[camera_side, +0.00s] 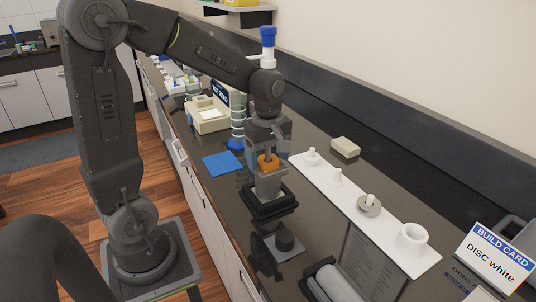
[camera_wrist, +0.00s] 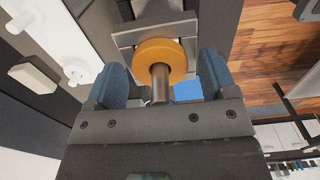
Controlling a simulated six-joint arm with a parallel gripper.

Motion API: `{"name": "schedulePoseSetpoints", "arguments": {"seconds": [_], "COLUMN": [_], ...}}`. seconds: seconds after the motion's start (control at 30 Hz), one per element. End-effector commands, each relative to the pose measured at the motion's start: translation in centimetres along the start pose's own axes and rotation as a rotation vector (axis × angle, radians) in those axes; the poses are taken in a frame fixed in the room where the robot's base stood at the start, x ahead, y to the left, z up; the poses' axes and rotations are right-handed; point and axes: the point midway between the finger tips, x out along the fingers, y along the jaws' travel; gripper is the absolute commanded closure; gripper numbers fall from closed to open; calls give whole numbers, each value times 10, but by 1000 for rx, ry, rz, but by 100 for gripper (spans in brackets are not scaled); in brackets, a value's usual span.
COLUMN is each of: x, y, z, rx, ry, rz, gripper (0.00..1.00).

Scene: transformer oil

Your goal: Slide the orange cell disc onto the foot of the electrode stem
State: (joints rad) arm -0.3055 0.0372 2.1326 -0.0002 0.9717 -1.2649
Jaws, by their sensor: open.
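The orange disc (camera_side: 267,162) sits above a grey block on a dark base (camera_side: 270,197). In the wrist view the orange disc (camera_wrist: 147,58) lies between my fingers, with a gap on each side. A metal stem (camera_wrist: 161,85) runs from my gripper's side to the middle of the disc. The stem meets the disc there; how far it passes through is hidden. My gripper (camera_wrist: 162,70) is open, its blue fingers either side of the stem and disc. In the side view my gripper (camera_side: 268,150) points down over the grey block.
A blue mat (camera_side: 222,163) and a beige device (camera_side: 207,115) are to the left. A card (camera_side: 495,258) reads "DISC white".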

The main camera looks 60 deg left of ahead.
Motion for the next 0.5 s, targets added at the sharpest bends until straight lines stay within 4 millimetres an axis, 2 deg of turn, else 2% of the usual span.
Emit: {"name": "schedulePoseSetpoints", "arguments": {"seconds": [0.17, 0.27, 0.5], "x": [-8, -23, -77], "y": [0, 1, 1], "z": [0, 0, 0], "rx": [0, 0, 0], "ry": [1, 2, 2], "rz": [2, 6, 6], "gripper": [21, 21, 21]}}
